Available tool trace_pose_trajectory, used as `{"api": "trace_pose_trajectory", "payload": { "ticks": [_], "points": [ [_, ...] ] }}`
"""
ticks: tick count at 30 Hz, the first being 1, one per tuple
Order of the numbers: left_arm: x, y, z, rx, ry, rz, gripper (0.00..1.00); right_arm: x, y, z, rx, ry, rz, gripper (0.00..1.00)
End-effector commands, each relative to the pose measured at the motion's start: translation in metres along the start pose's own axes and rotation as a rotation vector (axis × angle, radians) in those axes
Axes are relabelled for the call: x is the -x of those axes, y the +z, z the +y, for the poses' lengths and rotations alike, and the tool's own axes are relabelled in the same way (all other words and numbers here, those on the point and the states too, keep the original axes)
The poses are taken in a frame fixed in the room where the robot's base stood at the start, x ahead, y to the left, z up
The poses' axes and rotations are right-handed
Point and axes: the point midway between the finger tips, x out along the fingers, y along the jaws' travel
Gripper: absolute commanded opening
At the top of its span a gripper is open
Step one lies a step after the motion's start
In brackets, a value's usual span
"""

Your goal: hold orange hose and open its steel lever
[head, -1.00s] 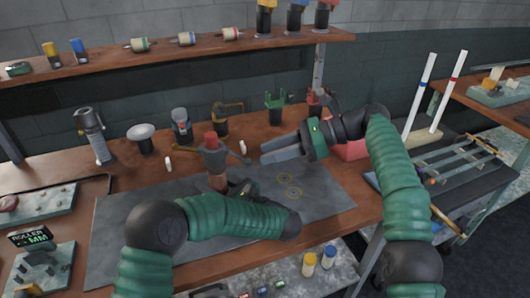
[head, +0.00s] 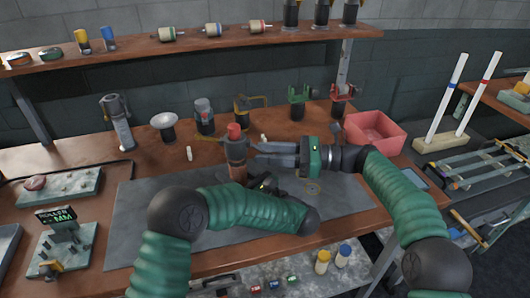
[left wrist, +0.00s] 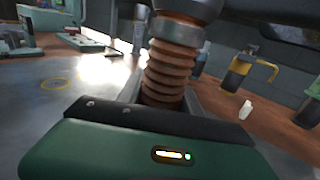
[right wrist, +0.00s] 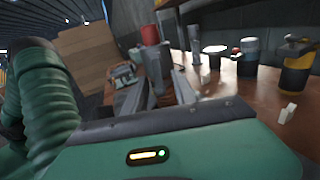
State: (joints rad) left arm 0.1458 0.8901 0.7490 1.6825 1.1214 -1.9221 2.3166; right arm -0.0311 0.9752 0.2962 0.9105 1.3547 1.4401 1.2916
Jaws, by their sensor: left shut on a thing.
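The orange hose (head: 238,173) stands upright on the grey mat, under a grey steel fitting (head: 235,150) with a red top (head: 234,129). My left gripper (head: 243,182) is shut around the hose low down. The left wrist view shows the ribbed hose (left wrist: 172,72) between the fingers, below a grey collar (left wrist: 188,8). My right gripper (head: 254,153) is open, fingers parted, with its tips beside the fitting on its right. The right wrist view shows the red top (right wrist: 150,35) beyond the fingers (right wrist: 158,88). I cannot make out the steel lever clearly.
Behind the hose stand a white-topped fitting (head: 164,125), a grey-capped one (head: 204,117) and a yellow-handled one (head: 243,111). A pink bin (head: 376,132) is at the right. A small white piece (head: 189,154) lies left of the hose. The mat (head: 140,210) is clear at left.

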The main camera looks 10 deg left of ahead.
Motion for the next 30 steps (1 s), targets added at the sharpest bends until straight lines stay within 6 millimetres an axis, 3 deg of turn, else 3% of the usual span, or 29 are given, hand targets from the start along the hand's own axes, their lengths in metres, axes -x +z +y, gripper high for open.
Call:
{"api": "trace_pose_trajectory", "payload": {
  "ticks": [10,18,26,30],
  "points": [
    [-0.0007,-0.0010,0.0006,-0.002,0.002,0.001,0.00,-0.0080,0.0000,0.0001,0.000,0.000,0.000,0.32],
    [-0.0006,-0.0010,0.0006,-0.002,0.002,0.001,0.00,-0.0077,0.0001,0.0000,0.000,-0.001,0.000,0.00],
    [-0.0004,-0.0009,0.0007,-0.002,0.002,0.001,0.00,-0.0073,0.0008,-0.0003,0.002,-0.001,0.007,0.00],
    [-0.0003,-0.0008,0.0006,-0.002,0.002,0.001,0.00,-0.0053,0.0076,-0.0002,0.010,0.001,0.110,0.00]
  ]
}}
